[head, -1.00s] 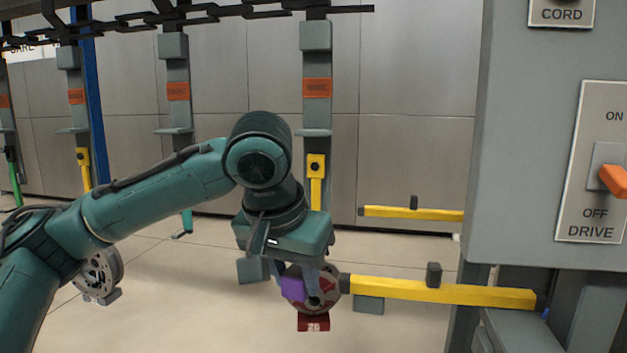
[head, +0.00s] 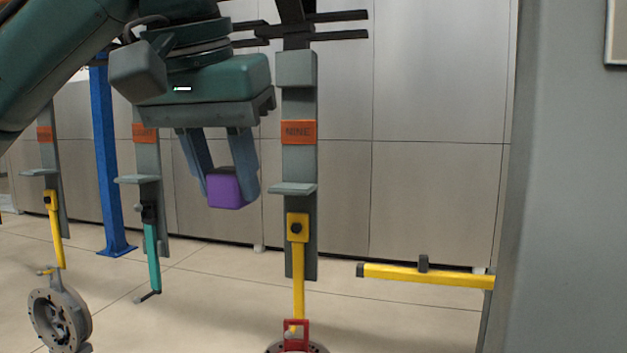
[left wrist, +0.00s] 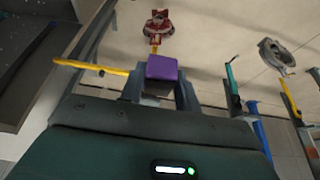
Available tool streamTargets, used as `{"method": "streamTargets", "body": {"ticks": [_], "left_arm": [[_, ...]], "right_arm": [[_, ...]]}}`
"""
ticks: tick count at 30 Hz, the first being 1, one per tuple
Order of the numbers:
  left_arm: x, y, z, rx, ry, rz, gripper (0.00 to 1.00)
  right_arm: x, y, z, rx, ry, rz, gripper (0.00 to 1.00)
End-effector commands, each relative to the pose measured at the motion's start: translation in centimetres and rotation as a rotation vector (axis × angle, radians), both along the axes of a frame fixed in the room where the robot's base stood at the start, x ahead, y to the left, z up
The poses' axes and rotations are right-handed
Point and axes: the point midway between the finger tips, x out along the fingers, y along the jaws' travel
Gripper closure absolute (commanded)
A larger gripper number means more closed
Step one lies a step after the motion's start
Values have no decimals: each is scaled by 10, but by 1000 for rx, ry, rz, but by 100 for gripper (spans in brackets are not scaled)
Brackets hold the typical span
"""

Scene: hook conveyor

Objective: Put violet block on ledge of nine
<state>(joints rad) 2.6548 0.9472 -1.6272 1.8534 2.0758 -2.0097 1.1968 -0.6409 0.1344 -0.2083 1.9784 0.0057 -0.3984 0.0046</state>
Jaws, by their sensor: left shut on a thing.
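The violet block (head: 225,190) is held between the fingertips of my left gripper (head: 228,178), which is shut on it. It also shows in the left wrist view (left wrist: 162,68). The hanger labelled NINE (head: 299,132) stands just right of the gripper in the head view. Its small grey ledge (head: 293,188) is below the orange plate, and nothing is seen on it. The block is left of the ledge and at about its height in the picture, apart from it. My right gripper is not in view.
Below the ledge, a yellow hook (head: 298,270) carries a red part (head: 296,338). Another hanger with a ledge (head: 133,179) and teal hook stands to the left. A yellow bar (head: 425,275) juts out at right, beside a grey cabinet (head: 570,200). A blue post (head: 105,160) stands behind.

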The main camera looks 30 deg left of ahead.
Motion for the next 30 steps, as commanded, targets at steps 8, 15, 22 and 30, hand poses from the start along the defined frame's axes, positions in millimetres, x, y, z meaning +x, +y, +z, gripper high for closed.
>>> {"method": "streamTargets", "body": {"ticks": [8,15,22,30], "left_arm": [[35,8,0,-2,7,2,91],[98,23,0,-3,7,1,91],[137,32,1,-1,2,0,91],[167,39,1,-3,3,0,91]], "right_arm": [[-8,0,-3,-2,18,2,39],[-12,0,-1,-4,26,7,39],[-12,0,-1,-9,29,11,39],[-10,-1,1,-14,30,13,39]]}}
